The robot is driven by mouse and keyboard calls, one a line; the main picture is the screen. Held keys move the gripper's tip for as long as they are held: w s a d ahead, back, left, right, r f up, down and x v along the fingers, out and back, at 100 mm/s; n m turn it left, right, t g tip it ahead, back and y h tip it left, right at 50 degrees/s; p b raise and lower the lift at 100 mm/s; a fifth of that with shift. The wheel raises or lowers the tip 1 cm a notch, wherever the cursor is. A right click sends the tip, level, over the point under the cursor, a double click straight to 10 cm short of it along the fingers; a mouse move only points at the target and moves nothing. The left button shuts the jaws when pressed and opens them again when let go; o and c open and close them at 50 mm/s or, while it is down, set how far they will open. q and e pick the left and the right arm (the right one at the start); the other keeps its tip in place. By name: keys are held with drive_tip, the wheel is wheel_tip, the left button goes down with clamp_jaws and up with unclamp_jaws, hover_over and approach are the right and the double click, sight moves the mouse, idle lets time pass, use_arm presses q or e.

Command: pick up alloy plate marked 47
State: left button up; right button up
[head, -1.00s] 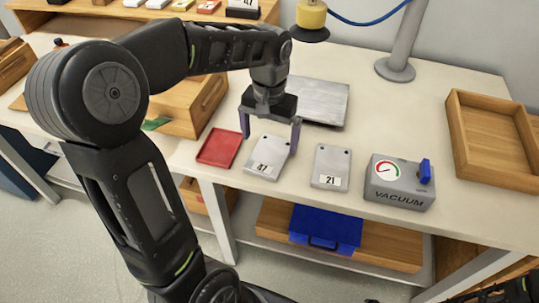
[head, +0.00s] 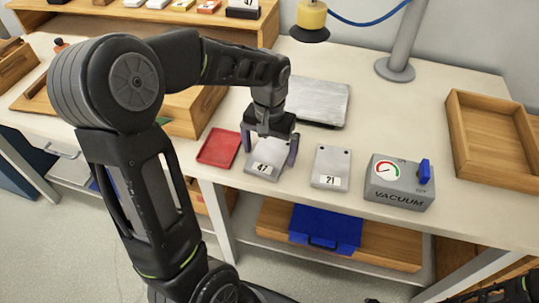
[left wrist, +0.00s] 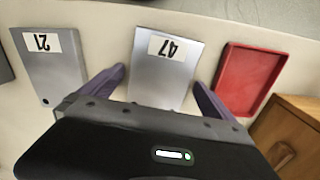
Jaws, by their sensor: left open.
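The alloy plate marked 47 (head: 265,163) lies flat on the bench between the red tray and the plate marked 21. My left gripper (head: 269,150) is open just above it, with one finger at each side of the plate. In the left wrist view the plate marked 47 (left wrist: 163,62) shows between the two fingers (left wrist: 159,88), its label upside down. I cannot tell whether the fingers touch it. The plate marked 21 (head: 331,163) lies to the right, and it also shows in the left wrist view (left wrist: 52,75). My right gripper is not clearly in view.
The empty red tray (head: 219,148) lies just left of the plate. A grey vacuum box (head: 400,183) stands at the right, near an empty wooden tray (head: 458,140). A metal slab (head: 318,101) lies behind. A yellow suction cup (head: 311,18) hangs above the bench.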

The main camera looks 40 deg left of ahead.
sight(270, 154)
use_arm(q)
drive_tip(key=c, duration=1.9)
drive_tip(key=shift+r, duration=0.1)
wheel_tip(270, 154, up, 10)
drive_tip(key=shift+f, duration=0.1)
